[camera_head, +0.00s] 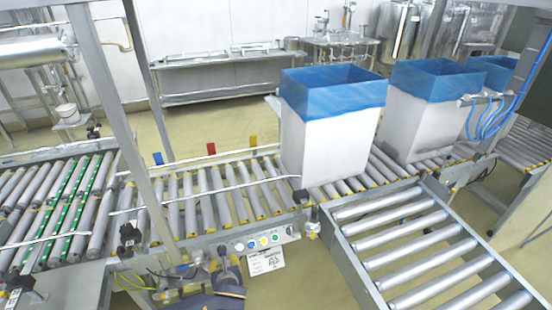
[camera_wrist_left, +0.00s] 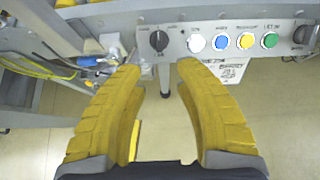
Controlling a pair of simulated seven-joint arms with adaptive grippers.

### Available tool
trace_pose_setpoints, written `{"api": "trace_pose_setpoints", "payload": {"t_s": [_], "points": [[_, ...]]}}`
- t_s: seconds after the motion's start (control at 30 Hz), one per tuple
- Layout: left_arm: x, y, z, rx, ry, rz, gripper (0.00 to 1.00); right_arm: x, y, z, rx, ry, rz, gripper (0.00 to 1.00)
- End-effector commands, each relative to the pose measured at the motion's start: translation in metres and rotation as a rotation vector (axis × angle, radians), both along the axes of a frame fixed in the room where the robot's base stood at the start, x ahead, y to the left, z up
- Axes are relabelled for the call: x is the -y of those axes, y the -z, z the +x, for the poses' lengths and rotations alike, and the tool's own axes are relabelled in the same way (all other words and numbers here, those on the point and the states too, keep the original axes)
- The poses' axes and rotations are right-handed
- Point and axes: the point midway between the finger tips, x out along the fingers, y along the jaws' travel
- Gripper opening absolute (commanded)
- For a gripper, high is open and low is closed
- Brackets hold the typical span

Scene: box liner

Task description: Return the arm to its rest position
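My left gripper (camera_head: 226,264) shows at the bottom of the head view, low in front of the conveyor's control panel (camera_head: 262,241). In the left wrist view its two yellow fingers (camera_wrist_left: 159,66) are spread apart with nothing between them, so it is open and empty. Beyond the fingertips the panel (camera_wrist_left: 208,42) shows a black knob and white, blue, yellow and green buttons. The fingers appear apart from the panel. My right gripper is in neither view.
White boxes with blue liners stand on the roller conveyor; the nearest box (camera_head: 322,145) is at centre, another box (camera_head: 423,115) behind it to the right. An empty roller section (camera_head: 420,245) lies at lower right. A metal post (camera_head: 125,110) rises at left. Cables (camera_wrist_left: 40,65) hang beside the panel.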

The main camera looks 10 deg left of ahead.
Motion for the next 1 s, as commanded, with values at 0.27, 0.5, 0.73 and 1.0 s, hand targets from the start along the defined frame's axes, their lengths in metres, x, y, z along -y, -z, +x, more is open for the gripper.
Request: {"api": "trace_pose_setpoints", "payload": {"t_s": [0.27, 0.5, 0.73, 1.0], "points": [[0.014, 0.044, 0.015, 0.099, -0.153, -0.404, 0.33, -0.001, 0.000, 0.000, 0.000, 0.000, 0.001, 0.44], [-0.001, 0.147, 0.006, 0.152, -0.542, -0.884, 0.33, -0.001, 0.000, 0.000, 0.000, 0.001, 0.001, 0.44], [-0.014, 0.264, -0.077, 0.194, -1.044, -1.258, 0.33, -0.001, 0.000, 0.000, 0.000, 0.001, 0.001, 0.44], [-0.008, 0.358, -0.223, 0.240, -1.523, -1.416, 0.33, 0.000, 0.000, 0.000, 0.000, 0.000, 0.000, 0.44]]}}
